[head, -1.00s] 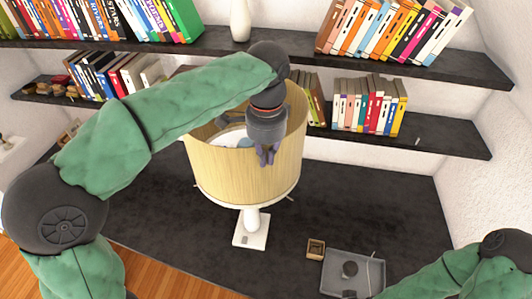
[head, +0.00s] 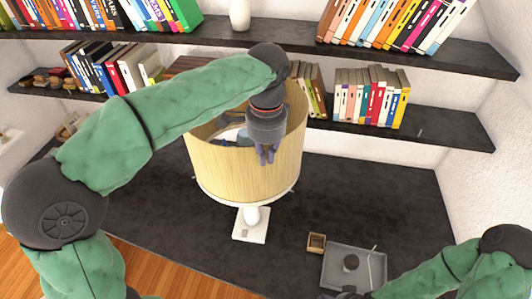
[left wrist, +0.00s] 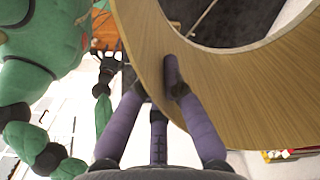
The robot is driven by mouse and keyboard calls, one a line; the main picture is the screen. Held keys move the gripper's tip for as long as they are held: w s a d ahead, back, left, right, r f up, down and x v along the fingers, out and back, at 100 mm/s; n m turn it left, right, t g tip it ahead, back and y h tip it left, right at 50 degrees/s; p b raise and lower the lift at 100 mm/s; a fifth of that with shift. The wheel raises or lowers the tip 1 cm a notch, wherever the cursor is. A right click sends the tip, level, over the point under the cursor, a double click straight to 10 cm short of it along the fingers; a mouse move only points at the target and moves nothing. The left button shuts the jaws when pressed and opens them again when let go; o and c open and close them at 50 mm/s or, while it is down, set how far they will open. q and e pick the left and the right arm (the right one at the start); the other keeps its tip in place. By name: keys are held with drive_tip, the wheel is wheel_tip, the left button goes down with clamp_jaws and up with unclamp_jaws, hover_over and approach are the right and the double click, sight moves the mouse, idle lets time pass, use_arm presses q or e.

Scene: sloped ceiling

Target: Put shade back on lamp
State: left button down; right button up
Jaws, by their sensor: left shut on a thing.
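The lampshade (head: 245,172), a pale wood-coloured open drum, stands upright over the lamp's white stem and square base (head: 251,224). Whether it rests on the lamp's support is hidden. In the left wrist view, the fingers (left wrist: 155,82) straddle the shade's wall (left wrist: 225,95). My right arm comes in at the lower right of the head view; its gripper is mostly cut off at the bottom edge, and its opening cannot be judged.
The lamp stands on a dark tabletop (head: 380,195). A grey tray (head: 372,262) with a small dark item and a small wooden box (head: 317,243) lie to its right. Dark shelves (head: 445,128) with books run behind. Tabletop to the right of the shade is clear.

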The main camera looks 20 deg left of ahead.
use_arm(q)
drive_tip(key=c, duration=1.3)
unclamp_jaws()
wheel_tip(320, 180, up, 12)
